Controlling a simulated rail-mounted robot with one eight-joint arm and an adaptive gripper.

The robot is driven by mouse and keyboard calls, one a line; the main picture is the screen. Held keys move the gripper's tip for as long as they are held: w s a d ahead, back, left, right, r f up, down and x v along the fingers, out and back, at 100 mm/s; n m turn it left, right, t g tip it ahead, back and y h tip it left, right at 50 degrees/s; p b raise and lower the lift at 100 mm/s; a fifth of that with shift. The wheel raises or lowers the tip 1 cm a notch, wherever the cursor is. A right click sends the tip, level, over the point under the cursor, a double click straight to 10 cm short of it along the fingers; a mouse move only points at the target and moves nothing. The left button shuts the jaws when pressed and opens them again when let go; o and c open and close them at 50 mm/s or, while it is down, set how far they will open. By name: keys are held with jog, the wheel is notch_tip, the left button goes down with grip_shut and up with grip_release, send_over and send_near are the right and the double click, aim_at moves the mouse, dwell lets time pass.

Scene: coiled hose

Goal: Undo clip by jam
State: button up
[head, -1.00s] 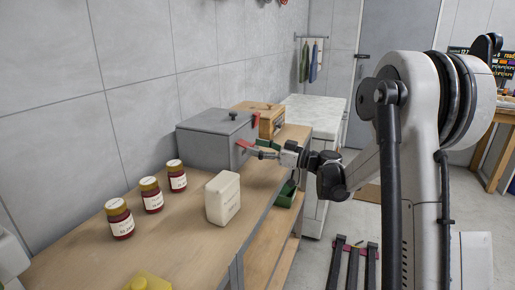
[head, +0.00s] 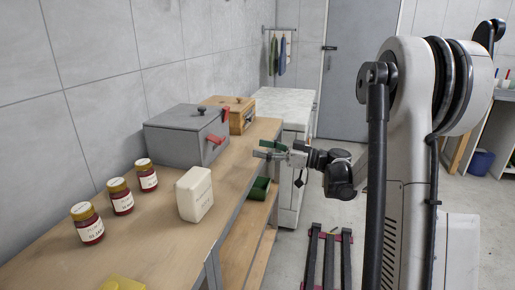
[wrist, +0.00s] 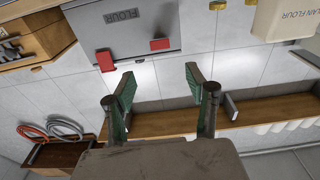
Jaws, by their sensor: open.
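A grey lidded box (head: 172,141) marked flour stands on the bench, with two red clips on its front side. The clip nearer the jam jars (head: 215,139) also shows in the wrist view (wrist: 160,44); whether it is fastened is unclear. The far clip (head: 226,113) stands up by the lid edge and shows at left in the wrist view (wrist: 105,60). Three jam jars (head: 122,203) with gold lids stand left of the box. My gripper (head: 264,149) is open and empty, in front of the box and apart from both clips. Its green fingers (wrist: 158,84) face the box side.
A cream container (head: 195,195) stands on the bench nearer than the box. A wooden box (head: 243,115) stands behind it. A green bin (head: 258,190) sits below the bench top. Orange and grey hoses (wrist: 50,130) show in the wrist view.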

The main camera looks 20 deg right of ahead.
jog(key=shift+c, duration=0.2)
jog(key=shift+w+r, duration=0.1)
jog(key=c, duration=0.3)
jog(key=w+a+r+g+p, duration=0.1)
jog(key=p, duration=0.1)
jog(key=w+a+r+g+h+p, duration=0.1)
jog(key=a+p, duration=0.1)
jog(key=w+a+r+g+h+p, duration=0.1)
jog(key=p, duration=0.2)
jog(key=shift+a+r, duration=0.1)
jog(key=shift+a, duration=0.05)
grip_shut()
notch_tip(320, 180, up, 14)
jog(key=g+h+p, duration=0.7)
jog(key=h+p, duration=0.3)
jog(key=p, duration=0.7)
send_over(216, 137)
jog(key=s+d, duration=0.6)
jog(key=p+x, duration=0.1)
jog(key=x, duration=1.3)
jog(key=shift+a+p, duration=0.3)
jog(key=shift+a, duration=0.1)
